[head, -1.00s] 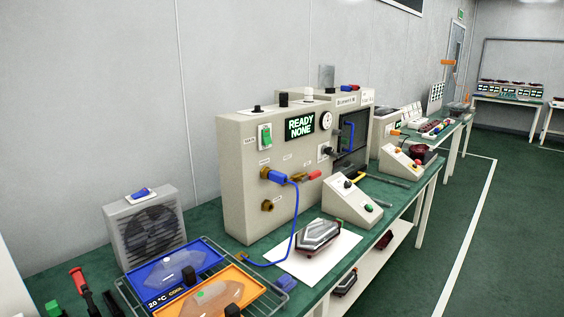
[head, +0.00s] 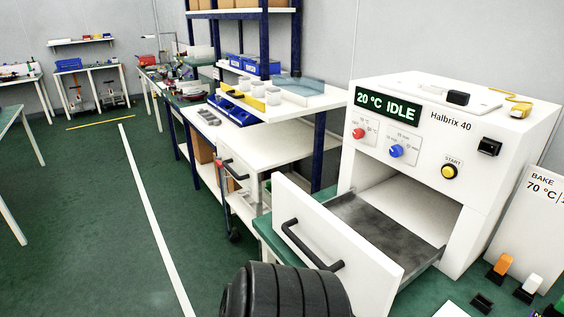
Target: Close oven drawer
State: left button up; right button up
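The oven (head: 425,150) is a white box at the right of the head view, on a green-topped bench, with a display reading "20 °C IDLE". Its drawer (head: 345,255) is pulled out toward the lower left. The drawer has a white front panel with a black bar handle (head: 312,246). Behind the panel is a dark grey metal floor (head: 385,222), and I see nothing lying on its visible part. The oven's opening shows above the drawer. Neither of my grippers is in view.
A black ribbed shape fills the bottom middle, in front of the drawer panel. A white cart (head: 250,145) and blue-framed shelves stand left of the oven. A bake sign (head: 535,225) and small coloured switches are at the right. Green floor (head: 80,230) lies open at left.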

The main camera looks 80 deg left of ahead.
aim_at(375, 257)
jog(key=j+u, duration=0.1)
jog(key=u, duration=2.25)
